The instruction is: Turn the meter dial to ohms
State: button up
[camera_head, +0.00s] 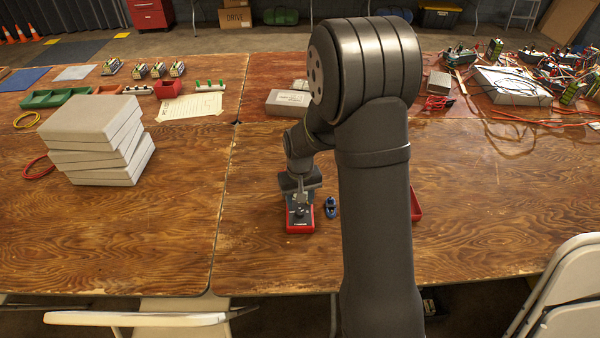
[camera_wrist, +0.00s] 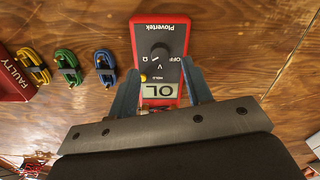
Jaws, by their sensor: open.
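The red meter (camera_head: 301,226) lies on the wooden table in the head view, under my gripper (camera_head: 300,198). In the wrist view the meter (camera_wrist: 136,38) fills the top middle, with its black round dial (camera_wrist: 160,55) between the marks OFF, V and Ω. Its display (camera_wrist: 160,91) reads OL. The dial's pointer is too small to read surely. My gripper (camera_wrist: 160,88) is open, with one blue-grey finger on each side of the meter near the display. Whether the fingers touch the meter cannot be told. The meter's near end is hidden by my gripper.
Stacked grey boxes (camera_head: 100,140) stand at the left.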

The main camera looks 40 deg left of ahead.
aim_at(300, 212)
notch_tip(300, 212, up, 13)
dwell(0.3)
dwell(0.5)
notch_tip(300, 212, down, 17)
jog(key=shift+f, duration=0.15)
dwell(0.4)
